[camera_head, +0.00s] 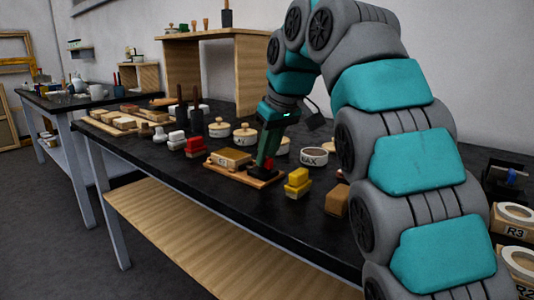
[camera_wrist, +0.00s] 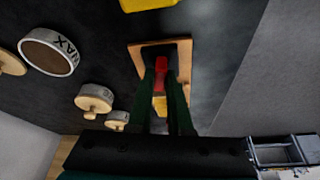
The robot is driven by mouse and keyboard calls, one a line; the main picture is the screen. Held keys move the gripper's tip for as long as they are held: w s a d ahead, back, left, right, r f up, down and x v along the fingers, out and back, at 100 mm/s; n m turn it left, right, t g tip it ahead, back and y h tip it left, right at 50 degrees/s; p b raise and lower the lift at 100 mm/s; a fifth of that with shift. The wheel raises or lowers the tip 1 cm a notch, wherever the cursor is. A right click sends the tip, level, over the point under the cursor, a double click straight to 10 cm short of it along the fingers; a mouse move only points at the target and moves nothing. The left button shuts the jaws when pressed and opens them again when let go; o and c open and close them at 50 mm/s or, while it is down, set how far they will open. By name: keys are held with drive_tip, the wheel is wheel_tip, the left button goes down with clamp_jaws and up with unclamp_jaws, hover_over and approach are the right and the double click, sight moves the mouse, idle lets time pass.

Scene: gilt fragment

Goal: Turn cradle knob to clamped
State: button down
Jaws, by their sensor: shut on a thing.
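The cradle is a flat wooden board (camera_head: 215,173) on the dark workbench, with a pale wooden block (camera_head: 231,157) at its left part. The cradle's board also shows in the wrist view (camera_wrist: 184,50). A red knob (camera_wrist: 160,72) sits on it, between the fingers of my gripper (camera_wrist: 164,80). In the head view my gripper (camera_head: 265,172) reaches down to the right part of the cradle and is shut on the red knob. The fingers hide much of the knob, and I cannot read its setting.
Yellow blocks (camera_head: 298,182) and a brown block (camera_head: 337,200) stand right of the cradle. A red block (camera_head: 196,147) stands to its left. Behind are lidded pots (camera_head: 244,134) and an open WAX dish (camera_head: 314,156). Tape rolls (camera_head: 516,213) lie at the right.

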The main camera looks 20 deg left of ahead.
drive_tip(key=shift+r+n+g+p, duration=0.1)
drive_tip(key=shift+n+g+p, duration=0.35)
drive_tip(key=shift+n, duration=0.65)
drive_tip(key=shift+n+y, duration=0.3)
drive_tip(key=shift+n, duration=0.1)
drive_tip(key=c, duration=0.8)
unclamp_jaws()
drive_tip(key=shift+c, duration=0.2)
